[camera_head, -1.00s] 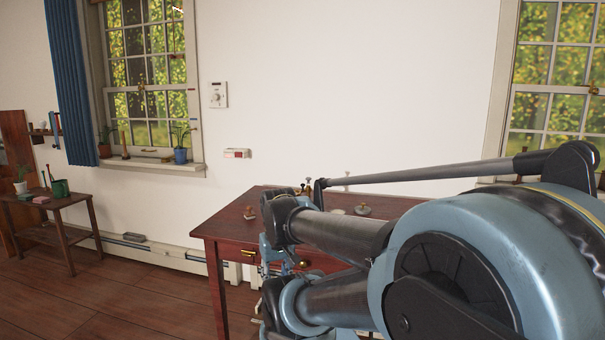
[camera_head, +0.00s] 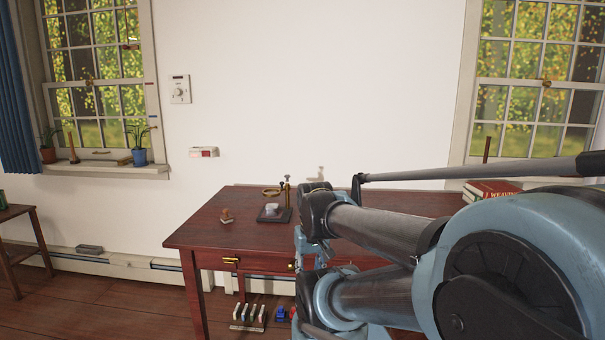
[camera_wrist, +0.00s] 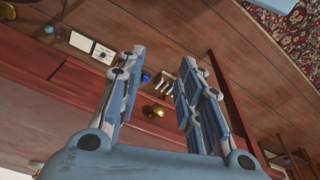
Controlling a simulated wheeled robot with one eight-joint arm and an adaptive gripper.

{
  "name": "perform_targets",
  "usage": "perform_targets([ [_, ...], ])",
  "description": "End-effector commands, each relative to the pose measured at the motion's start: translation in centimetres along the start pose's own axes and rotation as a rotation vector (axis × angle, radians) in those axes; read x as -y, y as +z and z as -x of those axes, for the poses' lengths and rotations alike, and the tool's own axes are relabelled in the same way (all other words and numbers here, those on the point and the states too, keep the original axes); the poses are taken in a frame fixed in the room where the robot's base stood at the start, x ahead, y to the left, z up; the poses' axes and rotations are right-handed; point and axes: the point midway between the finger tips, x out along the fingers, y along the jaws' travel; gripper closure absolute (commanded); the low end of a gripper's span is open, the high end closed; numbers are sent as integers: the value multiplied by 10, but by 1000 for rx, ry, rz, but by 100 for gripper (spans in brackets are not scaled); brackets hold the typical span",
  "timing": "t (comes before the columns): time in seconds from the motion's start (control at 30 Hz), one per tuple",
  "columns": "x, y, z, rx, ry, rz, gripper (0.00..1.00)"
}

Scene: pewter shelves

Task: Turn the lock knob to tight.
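A small stand (camera_head: 274,215) with a dark base, an upright post and a brass ring is on the red-brown table (camera_head: 215,228). A small knob-like top (camera_head: 287,179) shows at its post; I cannot tell whether this is the lock knob, or its setting. In the wrist view my gripper (camera_wrist: 163,58) is open and empty, its two fingers apart. It points down past the table's drawer front, with a brass drawer knob (camera_wrist: 155,111) seen between the fingers. In the head view my arm hides the gripper.
Books (camera_head: 491,189) lie at the table's right. A wall dial (camera_head: 180,90) and a small red-and-white box (camera_head: 204,152) are on the wall. A rack (camera_head: 248,317) stands on the floor below the table.

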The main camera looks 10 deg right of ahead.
Motion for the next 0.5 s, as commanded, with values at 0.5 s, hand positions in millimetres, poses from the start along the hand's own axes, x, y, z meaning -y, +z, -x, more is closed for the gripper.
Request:
perform_targets([
  [0.5, 1, -8, 22, -9, -11, 31, 57],
])
